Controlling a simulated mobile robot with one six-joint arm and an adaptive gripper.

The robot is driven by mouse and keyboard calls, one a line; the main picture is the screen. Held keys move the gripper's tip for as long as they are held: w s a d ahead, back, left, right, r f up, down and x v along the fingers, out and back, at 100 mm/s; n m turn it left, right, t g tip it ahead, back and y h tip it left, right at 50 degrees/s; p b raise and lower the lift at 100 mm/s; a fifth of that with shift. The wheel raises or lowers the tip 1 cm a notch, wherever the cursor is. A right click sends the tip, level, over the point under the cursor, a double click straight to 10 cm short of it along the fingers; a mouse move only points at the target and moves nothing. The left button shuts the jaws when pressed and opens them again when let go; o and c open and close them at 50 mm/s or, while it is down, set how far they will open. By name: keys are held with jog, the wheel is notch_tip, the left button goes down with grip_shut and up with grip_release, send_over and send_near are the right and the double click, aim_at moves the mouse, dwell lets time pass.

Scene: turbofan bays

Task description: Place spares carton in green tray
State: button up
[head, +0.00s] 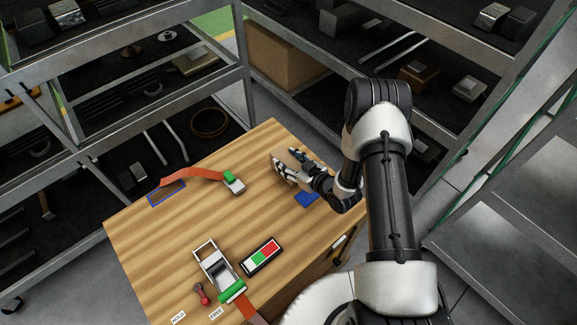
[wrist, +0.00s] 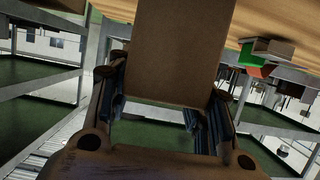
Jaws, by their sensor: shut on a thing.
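My gripper (head: 290,163) is above the far right part of the wooden table in the head view. In the wrist view its jaws (wrist: 165,120) are shut on a plain brown carton (wrist: 175,50), one on each side. The carton is mostly hidden in the head view. A black-framed tray or panel (head: 247,271) lies on the table's near right part, with white, green (head: 259,258) and red fields side by side. The green field looks empty. My gripper is well apart from it, towards the back.
A blue square (head: 306,200) is on the table beneath my gripper. An orange strap with a green-topped buckle (head: 230,181) lies at the back left. A metal ratchet with a green handle (head: 232,291) and a red-and-black item (head: 201,293) lie in front. Shelves stand around the table.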

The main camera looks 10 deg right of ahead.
jog(key=shift+f, duration=0.95)
jog(key=shift+f, duration=0.1)
jog(key=shift+f+b, duration=0.15)
jog(key=shift+b, duration=0.25)
jog(key=o, duration=1.3)
